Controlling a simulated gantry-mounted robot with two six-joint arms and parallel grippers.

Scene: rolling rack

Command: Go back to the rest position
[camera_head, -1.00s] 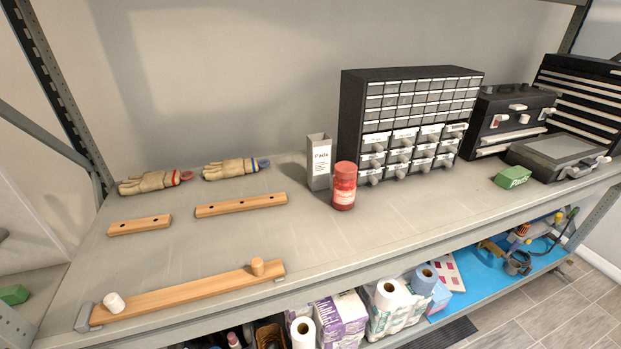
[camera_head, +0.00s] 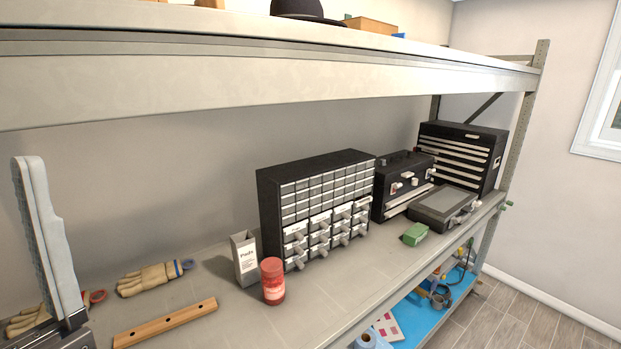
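Part of my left gripper (camera_head: 48,240) shows at the left edge, with one long pale grey finger pointing up from a dark base. Its second finger cannot be made out, so its opening is unclear. It stands in front of the work shelf and partly hides a glove (camera_head: 28,318). Nothing is seen held by the visible finger. My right gripper is not in view.
The shelf (camera_head: 335,305) carries another glove (camera_head: 150,279), a wooden strip (camera_head: 166,323), a pads box (camera_head: 244,258), a red jar (camera_head: 273,281), a drawer cabinet (camera_head: 267,205) and toolboxes (camera_head: 400,187). An upper shelf (camera_head: 250,75) crosses above.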

